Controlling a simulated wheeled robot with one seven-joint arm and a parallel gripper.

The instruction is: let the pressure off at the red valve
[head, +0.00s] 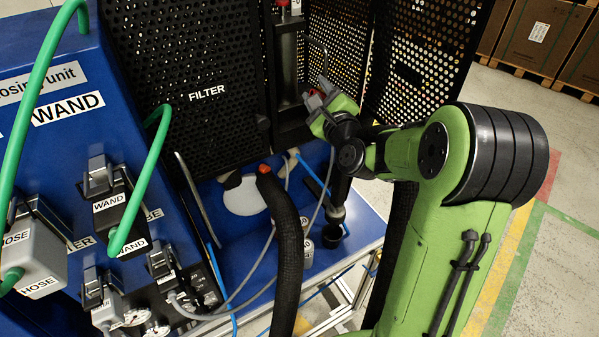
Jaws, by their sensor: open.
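My gripper (318,97) is in the head view, above the blue base and in front of the perforated black panels. Another small red piece (283,3) sits on top of the grey vertical cylinder (288,60), cut by the top edge. An orange-red tip (264,169) shows at the upper end of a thick black hose (287,240).
The blue dosing unit (60,130), with latched connectors and green hoses (45,70), fills the left. A black perforated panel marked FILTER (205,60) stands behind. Grey and blue thin lines cross the blue base (355,235). Open floor lies at right, with boxes (540,35) beyond.

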